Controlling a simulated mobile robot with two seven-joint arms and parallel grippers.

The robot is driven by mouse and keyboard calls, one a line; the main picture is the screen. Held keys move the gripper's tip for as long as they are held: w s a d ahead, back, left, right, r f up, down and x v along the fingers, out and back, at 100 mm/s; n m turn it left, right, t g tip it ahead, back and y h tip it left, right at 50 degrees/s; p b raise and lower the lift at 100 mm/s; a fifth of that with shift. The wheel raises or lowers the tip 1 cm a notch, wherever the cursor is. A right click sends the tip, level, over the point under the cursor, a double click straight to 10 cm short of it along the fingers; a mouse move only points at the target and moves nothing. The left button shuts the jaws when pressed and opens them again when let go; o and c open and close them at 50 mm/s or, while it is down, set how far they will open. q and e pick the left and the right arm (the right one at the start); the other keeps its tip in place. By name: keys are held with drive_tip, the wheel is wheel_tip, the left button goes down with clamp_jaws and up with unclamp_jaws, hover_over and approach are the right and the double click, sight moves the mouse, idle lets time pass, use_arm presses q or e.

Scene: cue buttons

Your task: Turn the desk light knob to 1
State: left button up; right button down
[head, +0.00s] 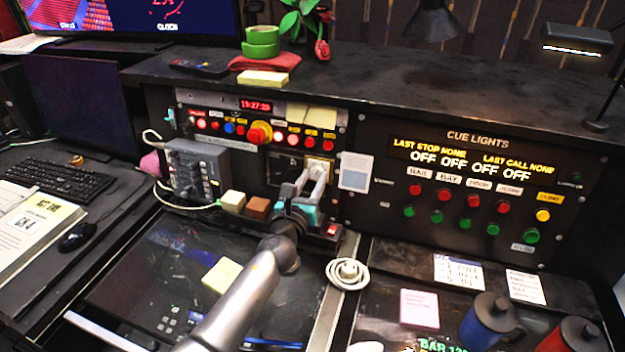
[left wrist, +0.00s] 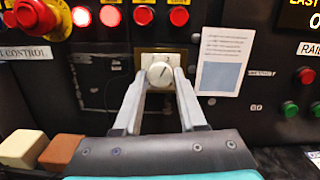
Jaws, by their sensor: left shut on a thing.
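The desk light knob is a round white dial (left wrist: 159,74) on a cream plate (left wrist: 152,57) on the black panel. In the left wrist view my left gripper (left wrist: 160,82) reaches it straight on, with one finger on each side of the dial, shut on it. The dial's pointer mark leans to the upper right; the numbers around it are too small to read. In the head view my left gripper (head: 316,172) covers most of the dial, and the plate's top edge (head: 318,161) shows above it. My right gripper is not in view.
A red mushroom button (head: 258,133) and several lit red buttons sit above and left of the knob. A white notice (head: 356,172) is right of it. Cream (head: 232,201) and brown (head: 258,207) blocks lie below left. A coiled white cable (head: 347,273) lies on the desk.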

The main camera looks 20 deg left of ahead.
use_arm(q)
drive_tip(key=shift+n, duration=0.4)
clamp_jaws()
drive_tip(key=n+y, duration=0.1)
drive_tip(key=n, duration=0.4)
drive_tip(key=shift+d, duration=0.1)
drive_tip(key=n, duration=0.6)
drive_tip(key=shift+r+g+y, duration=0.1)
drive_tip(key=shift+g+y, duration=0.3)
drive_tip(key=n+g+p, duration=0.1)
drive_tip(key=n+p, duration=0.1)
drive_tip(key=n, duration=0.3)
drive_tip(key=shift+r+n+y, duration=0.1)
drive_tip(key=shift+n+y, duration=0.2)
drive_tip(key=n+p, duration=0.2)
drive_tip(key=n, duration=0.2)
drive_tip(key=shift+n+g, duration=0.3)
drive_tip(key=shift+n, duration=0.1)
drive_tip(key=o, duration=1.1)
unclamp_jaws()
